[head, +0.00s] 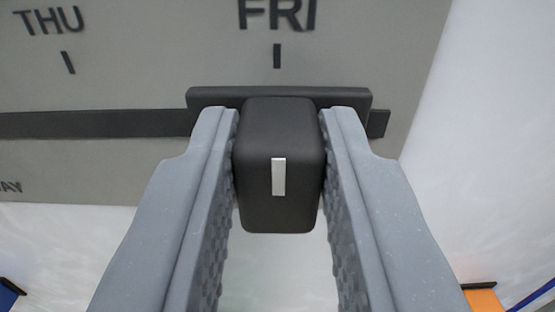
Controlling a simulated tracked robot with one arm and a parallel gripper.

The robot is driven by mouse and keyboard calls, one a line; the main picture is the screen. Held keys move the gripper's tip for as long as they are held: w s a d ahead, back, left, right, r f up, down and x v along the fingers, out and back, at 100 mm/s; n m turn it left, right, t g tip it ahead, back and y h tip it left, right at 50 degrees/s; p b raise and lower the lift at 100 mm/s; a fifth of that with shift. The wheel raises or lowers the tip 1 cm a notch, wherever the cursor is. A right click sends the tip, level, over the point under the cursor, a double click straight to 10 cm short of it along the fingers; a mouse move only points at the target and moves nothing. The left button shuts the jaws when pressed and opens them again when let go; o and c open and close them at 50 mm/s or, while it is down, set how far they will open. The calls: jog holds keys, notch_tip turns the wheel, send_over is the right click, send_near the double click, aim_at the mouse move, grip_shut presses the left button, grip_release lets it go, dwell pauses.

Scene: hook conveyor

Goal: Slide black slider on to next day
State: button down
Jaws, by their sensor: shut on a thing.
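The black slider (279,215) is a rounded black block with a small white marker line, mounted on a wider black plate (210,97) on the grey day panel (150,70). My gripper (279,135) is shut on the slider, with one grey finger against each side. The slider's white line is below the FRI label (277,14) and lines up with its tick (277,56). The THU label (49,21) and its tick are to the left. A dark horizontal track (95,124) runs left from the slider, and a short end of it shows at the right.
The panel's right edge is close to the right of the slider, with a pale surface (480,130) beyond. An orange object (484,300) is at the lower right and a blue one (8,296) at the lower left, both cut off.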

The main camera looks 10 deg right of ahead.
jog(key=shift+s+d, duration=0.1)
jog(key=shift+d, duration=0.05)
jog(key=c, duration=1.2)
grip_release()
jog(key=shift+d, duration=0.1)
jog(key=shift+c, duration=0.2)
jog(key=shift+s+a+f+b, duration=0.1)
jog(key=shift+s+a+b, duration=0.1)
jog(key=shift+s+b, duration=0.15)
jog(key=b+v, duration=0.6)
jog(key=v, duration=0.7)
jog(key=shift+w, duration=0.1)
jog(key=shift+a, duration=0.15)
